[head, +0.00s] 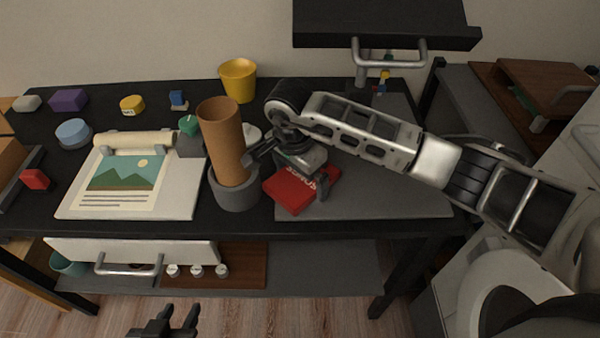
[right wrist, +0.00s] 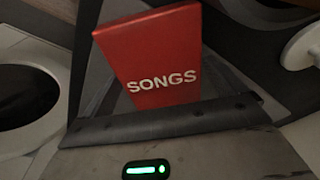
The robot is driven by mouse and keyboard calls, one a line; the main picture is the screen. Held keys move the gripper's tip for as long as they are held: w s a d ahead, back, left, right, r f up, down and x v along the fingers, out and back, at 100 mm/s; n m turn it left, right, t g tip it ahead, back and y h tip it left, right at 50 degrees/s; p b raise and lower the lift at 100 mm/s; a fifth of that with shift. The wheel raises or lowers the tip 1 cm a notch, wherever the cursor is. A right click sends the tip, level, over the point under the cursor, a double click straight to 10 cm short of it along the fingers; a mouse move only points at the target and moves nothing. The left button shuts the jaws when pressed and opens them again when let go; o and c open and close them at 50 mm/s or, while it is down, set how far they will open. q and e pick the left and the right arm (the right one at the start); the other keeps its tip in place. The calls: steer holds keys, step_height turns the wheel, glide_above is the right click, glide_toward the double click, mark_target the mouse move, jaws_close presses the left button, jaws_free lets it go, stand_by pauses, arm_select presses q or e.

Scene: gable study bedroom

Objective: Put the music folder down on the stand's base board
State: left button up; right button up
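The red music folder (head: 291,196), marked SONGS, is beneath my right gripper (head: 300,182) at the left edge of the stand's grey base board (head: 390,195). The folder looks slightly tilted; whether it touches the board is unclear. My right gripper covers part of it, with one finger down at its right side. Whether the fingers clasp it is hidden. In the right wrist view, the folder (right wrist: 155,62) shows its lettered face, its lower edge hidden behind a dark bar. My left gripper (head: 175,320) is empty, fingers apart, below the table at the bottom.
A brown cylinder (head: 221,135) stands in a grey round holder (head: 236,193) close left of the folder. A yellow cup (head: 239,80) is behind. The stand's black upper shelf (head: 385,22) overhangs the back. A picture board (head: 70,200) fills the left. The board's front right is bare.

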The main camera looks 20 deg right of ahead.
mark_target(295, 182)
arm_select(q)
steer(key=shift+r, duration=0.25)
arm_select(e)
steer(key=shift+r, duration=0.1)
steer(key=shift+r, duration=0.25)
arm_select(q)
steer(key=shift+d+f+b, duration=0.2)
steer(key=shift+b, duration=0.3)
arm_select(e)
step_height(295, 182, up, 12)
steer(key=a, duration=0.1)
steer(key=shift+s+a+f, duration=0.2)
steer(key=shift+s, duration=0.2)
arm_select(q)
steer(key=shift+a, duration=0.1)
